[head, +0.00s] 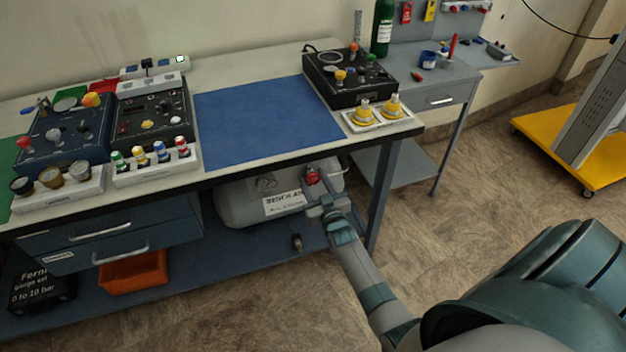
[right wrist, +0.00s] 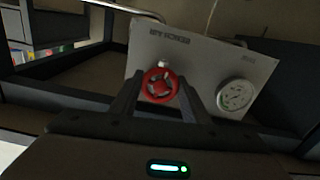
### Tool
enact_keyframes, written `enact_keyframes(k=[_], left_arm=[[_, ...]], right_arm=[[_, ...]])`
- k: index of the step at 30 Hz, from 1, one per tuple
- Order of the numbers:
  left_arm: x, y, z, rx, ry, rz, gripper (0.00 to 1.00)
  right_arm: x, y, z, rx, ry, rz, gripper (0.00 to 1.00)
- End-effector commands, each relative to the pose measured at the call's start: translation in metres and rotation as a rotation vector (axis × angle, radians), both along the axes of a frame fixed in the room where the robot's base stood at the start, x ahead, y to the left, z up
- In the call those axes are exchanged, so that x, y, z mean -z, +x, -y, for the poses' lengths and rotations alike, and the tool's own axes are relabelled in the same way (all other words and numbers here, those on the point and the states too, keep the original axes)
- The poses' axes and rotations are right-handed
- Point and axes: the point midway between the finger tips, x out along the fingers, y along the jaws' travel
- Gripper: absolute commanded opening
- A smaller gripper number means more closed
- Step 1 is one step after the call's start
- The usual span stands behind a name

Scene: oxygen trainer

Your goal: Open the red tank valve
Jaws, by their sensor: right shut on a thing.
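The red tank valve (head: 313,176) is a small red handwheel on the front of the grey tank (head: 240,207), which lies on the shelf under the bench. My right gripper (head: 318,194) reaches in under the bench edge to the valve. In the right wrist view the red valve (right wrist: 159,86) stands between the two dark fingers of my right gripper (right wrist: 160,92), which are shut on it. A round white gauge (right wrist: 235,95) sits to the right of the valve there. The left gripper does not show.
The bench top edge (head: 260,176) overhangs the tank, and a bench leg (head: 386,190) stands just right of my right arm. Drawers (head: 110,235) and an orange bin (head: 133,274) are to the left. The floor in front is clear.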

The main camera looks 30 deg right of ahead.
Motion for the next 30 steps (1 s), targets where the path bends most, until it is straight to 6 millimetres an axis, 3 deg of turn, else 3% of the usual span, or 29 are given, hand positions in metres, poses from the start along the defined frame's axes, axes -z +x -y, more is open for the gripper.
enact_keyframes(k=[9, 25, 26, 27, 30], left_arm=[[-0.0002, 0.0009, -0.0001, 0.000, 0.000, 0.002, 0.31], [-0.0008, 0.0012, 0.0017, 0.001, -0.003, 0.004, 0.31], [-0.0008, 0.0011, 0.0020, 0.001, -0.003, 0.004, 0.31], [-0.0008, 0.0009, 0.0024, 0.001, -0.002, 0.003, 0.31], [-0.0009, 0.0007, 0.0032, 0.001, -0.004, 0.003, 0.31]], right_arm=[[0.0019, -0.0007, -0.0006, 0.000, -0.148, -0.039, 0.20], [0.0020, -0.0008, -0.0005, -0.001, -0.179, -0.047, 0.20], [0.0020, -0.0007, -0.0005, -0.001, -0.179, -0.047, 0.49], [0.0018, -0.0007, -0.0005, -0.001, -0.179, -0.047, 0.59], [0.0013, -0.0005, -0.0004, -0.001, -0.178, -0.046, 0.61]])
